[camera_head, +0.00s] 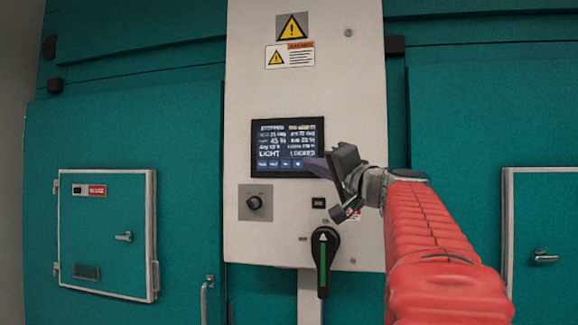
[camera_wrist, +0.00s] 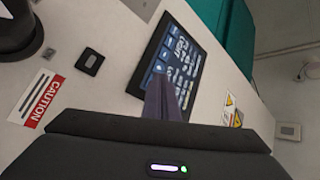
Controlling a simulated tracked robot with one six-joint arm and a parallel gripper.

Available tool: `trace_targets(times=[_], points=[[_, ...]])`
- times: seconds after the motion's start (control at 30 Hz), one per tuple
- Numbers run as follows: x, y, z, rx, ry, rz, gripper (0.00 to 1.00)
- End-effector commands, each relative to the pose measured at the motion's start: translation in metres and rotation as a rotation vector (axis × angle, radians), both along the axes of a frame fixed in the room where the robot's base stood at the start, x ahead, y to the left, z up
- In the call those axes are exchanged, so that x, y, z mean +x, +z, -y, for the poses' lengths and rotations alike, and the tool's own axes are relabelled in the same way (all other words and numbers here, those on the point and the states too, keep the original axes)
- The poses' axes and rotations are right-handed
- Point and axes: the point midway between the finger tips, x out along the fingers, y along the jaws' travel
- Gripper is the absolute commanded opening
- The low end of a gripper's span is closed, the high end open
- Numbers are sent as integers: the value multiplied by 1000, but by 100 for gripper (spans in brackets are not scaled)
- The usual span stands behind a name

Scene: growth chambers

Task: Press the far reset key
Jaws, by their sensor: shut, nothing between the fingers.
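A dark display screen (camera_head: 287,146) with text and a row of small blue keys along its lower edge is set in the pale panel. It also shows, tilted, in the wrist view (camera_wrist: 170,58). My gripper (camera_head: 314,167) is shut and empty, its fingertips over the screen's lower right corner in the head view. In the wrist view the shut fingers (camera_wrist: 167,92) overlap the screen's lower edge. I cannot tell whether they touch it. The key labels are too small to read, and the fingers hide part of the key row.
A red caution label (camera_wrist: 37,98) sits near the switch. Teal doors with white-framed hatches (camera_head: 105,235) flank the panel.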

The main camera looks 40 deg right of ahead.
Motion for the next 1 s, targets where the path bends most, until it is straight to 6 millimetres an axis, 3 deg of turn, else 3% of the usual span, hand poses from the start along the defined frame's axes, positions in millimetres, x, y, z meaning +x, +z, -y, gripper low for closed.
trace_targets(times=[0.7, 1.0], points=[[-9, 0, -12, 0, 0, 0, 0], [-20, 0, -27, 0, 0, 0, 0]])
